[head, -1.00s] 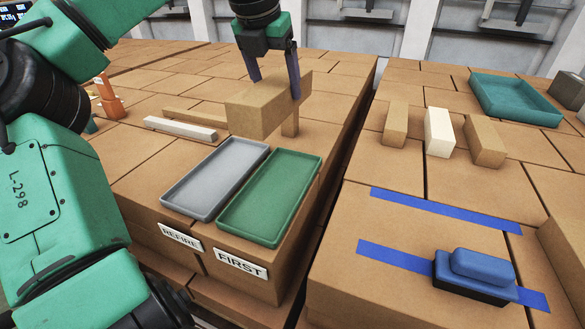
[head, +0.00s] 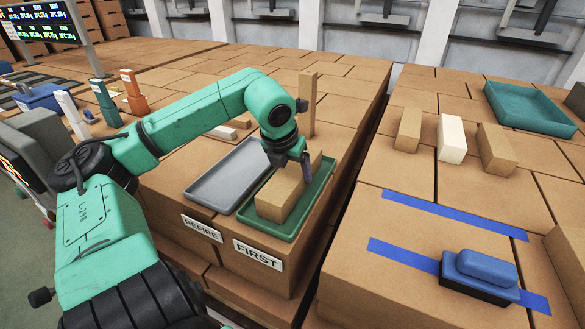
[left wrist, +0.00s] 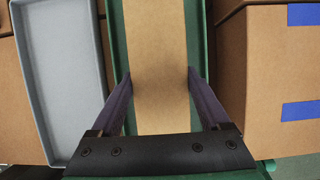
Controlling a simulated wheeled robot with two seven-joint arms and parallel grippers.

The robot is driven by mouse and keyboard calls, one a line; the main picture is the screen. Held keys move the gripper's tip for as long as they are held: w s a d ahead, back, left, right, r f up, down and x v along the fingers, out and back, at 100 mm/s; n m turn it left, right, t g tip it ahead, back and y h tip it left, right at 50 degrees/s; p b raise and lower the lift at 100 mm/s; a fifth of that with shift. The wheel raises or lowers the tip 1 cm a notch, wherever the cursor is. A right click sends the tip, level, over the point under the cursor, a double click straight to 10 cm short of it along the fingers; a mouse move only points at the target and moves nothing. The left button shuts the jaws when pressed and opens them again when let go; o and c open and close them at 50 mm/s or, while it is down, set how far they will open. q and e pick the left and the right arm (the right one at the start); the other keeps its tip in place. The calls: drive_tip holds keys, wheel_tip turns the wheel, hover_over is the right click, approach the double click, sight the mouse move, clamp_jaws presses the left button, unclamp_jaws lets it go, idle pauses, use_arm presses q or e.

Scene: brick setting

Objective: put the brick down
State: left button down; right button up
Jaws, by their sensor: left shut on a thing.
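The tan brick (head: 289,190) lies lengthwise inside the green tray (head: 325,176), which stands behind the FIRST label (head: 258,254). My left gripper (head: 290,168) is over the tray and shut on the brick. In the left wrist view the brick (left wrist: 158,60) is between the two fingers (left wrist: 158,92), with the green tray's rim (left wrist: 113,30) beside it. Whether the brick's underside touches the tray floor cannot be told. My right gripper is not in view.
The empty grey tray (head: 222,180) is directly left, behind the REFIRE label (head: 202,228). A tall upright tan post (head: 308,103) stands behind the green tray. Across a gap on the right are several bricks, a teal tray (head: 530,108), blue tape strips and a blue block (head: 483,268).

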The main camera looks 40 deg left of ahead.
use_arm(q)
drive_tip(key=shift+w, duration=0.1)
unclamp_jaws()
drive_tip(key=shift+r, duration=0.1)
drive_tip(key=b+v, duration=0.2)
drive_tip(key=v, duration=1)
